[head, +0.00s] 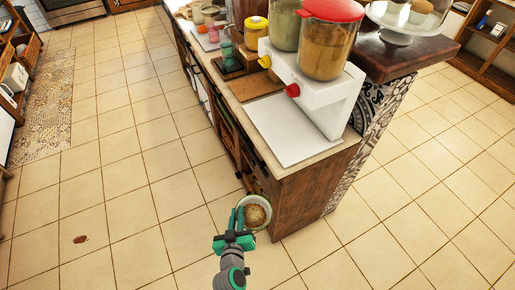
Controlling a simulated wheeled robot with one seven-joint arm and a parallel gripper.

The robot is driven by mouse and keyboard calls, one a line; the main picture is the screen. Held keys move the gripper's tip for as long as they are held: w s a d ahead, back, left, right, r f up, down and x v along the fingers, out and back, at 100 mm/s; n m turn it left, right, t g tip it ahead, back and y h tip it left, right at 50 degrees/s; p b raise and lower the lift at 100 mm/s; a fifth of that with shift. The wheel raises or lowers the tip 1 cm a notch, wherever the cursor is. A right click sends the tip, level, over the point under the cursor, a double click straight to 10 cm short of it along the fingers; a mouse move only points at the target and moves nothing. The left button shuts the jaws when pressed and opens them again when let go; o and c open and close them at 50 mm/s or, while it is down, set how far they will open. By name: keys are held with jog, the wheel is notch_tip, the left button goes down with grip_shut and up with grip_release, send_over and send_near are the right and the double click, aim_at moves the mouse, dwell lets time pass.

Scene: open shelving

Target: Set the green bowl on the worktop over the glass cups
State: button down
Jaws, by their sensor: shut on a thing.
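The green bowl (243,217) has a pale green rim, and something brown and round shows inside it. My gripper (240,226) is shut on the bowl's near left rim and holds it beside the near left corner of the island, lower in the picture than the worktop. The worktop (318,152) is a pale slab on a wooden island. A light grey board lies on its near end. I cannot make out glass cups under the worktop; the island's side is seen at a steep angle.
A white drink dispenser (318,92) with a red lid stands on the worktop. Brown boards (257,84), a yellow jar (256,30) and several small items stand farther back. A raised wooden ledge (405,54) is at right.

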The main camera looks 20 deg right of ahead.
jog(key=w+a+f+n+y, duration=0.1)
jog(key=a+f, duration=0.3)
jog(key=f, duration=0.4)
jog(key=w+a+f+n+t+y, duration=0.1)
jog(key=w+a+f+n+y, duration=0.1)
jog(key=f, duration=0.5)
jog(key=a+n+y, duration=0.1)
jog(key=a+y, duration=0.1)
jog(key=shift+a+f+n, duration=0.3)
jog(key=shift+f+n, duration=0.05)
jog(key=shift+n, duration=0.05)
jog(key=shift+w, duration=0.15)
